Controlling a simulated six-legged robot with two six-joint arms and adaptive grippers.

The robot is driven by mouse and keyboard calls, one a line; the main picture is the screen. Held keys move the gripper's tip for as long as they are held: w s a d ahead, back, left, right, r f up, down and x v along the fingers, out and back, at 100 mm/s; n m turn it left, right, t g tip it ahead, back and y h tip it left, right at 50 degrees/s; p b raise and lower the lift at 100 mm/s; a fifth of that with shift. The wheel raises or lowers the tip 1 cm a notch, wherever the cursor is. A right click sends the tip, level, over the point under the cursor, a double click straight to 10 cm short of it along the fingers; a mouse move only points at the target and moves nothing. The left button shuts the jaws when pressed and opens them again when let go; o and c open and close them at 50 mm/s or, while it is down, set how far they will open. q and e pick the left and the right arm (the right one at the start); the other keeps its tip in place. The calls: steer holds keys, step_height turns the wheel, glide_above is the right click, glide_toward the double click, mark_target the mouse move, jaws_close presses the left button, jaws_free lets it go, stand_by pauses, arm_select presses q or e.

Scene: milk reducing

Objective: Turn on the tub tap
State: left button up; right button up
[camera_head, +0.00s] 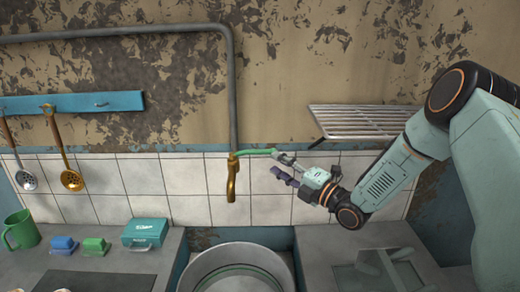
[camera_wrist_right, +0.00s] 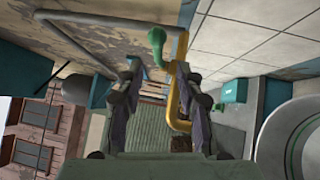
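The brass tap (camera_head: 231,180) hangs from a grey wall pipe and has a green lever handle (camera_head: 257,152) pointing right. My right gripper (camera_head: 274,163) is just right of the handle, its fingers apart and nothing held between them. In the right wrist view the green handle (camera_wrist_right: 156,42) lies ahead of the open fingers, near the gap between them, with the yellow tap pipe (camera_wrist_right: 177,97) partly behind the right finger. Whether a finger touches the handle is unclear. A round metal tub (camera_head: 193,276) stands below the tap. My left gripper is not in view.
A wire rack (camera_head: 360,118) is on the wall above my right forearm. Ladles hang from a blue rail (camera_head: 75,103) at left. A green mug (camera_head: 21,230), small blocks and a teal box (camera_head: 145,231) stand on the counter left of the tub.

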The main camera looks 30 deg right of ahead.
mark_target(260, 152)
steer(key=shift+d+r+x, duration=0.1)
steer(key=shift+d+x, duration=0.05)
steer(key=shift+x, duration=1.85)
steer(key=shift+d+r+x, duration=0.1)
steer(key=shift+r+x, duration=0.05)
steer(key=shift+x, duration=1.85)
steer(key=shift+w, duration=0.1)
steer(key=shift+a, duration=0.15)
steer(key=shift+c, duration=0.4)
jaws_close()
